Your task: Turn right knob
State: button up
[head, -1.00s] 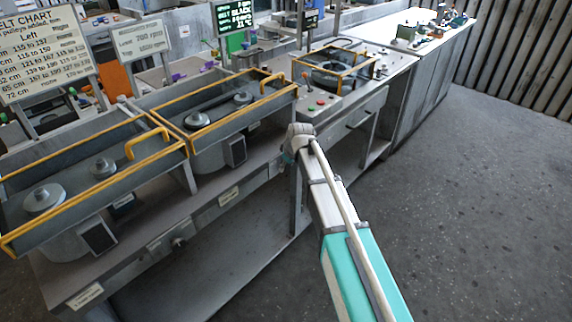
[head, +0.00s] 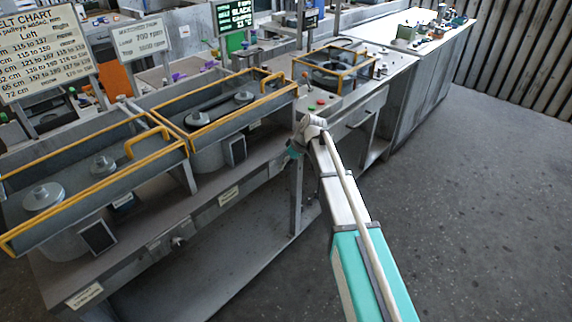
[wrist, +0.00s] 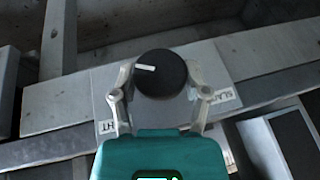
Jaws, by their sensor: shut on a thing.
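The right knob (wrist: 160,74) is a round black knob with a white pointer mark, seen in the wrist view on a grey front plate. Its pointer points to the left. My gripper (wrist: 160,88) has one finger on each side of the knob and is shut on it. In the head view my gripper (head: 296,150) is at the front of the bench, below the guarded pulley stations, and the arm hides the knob there.
Yellow-railed guards (head: 225,105) stand on the bench above. A bench leg (head: 296,200) is close by my gripper. The floor at right (head: 470,200) is clear.

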jog(key=shift+w+d+f+g+y+b, duration=0.15)
jog(key=shift+g+y+b, duration=0.55)
jog(key=shift+g+y, duration=0.15)
jog(key=shift+m+g, duration=0.3)
jog(key=shift+g, duration=0.05)
jog(key=shift+y, duration=0.25)
jog(key=o, duration=1.1)
jog(key=shift+o, duration=0.3)
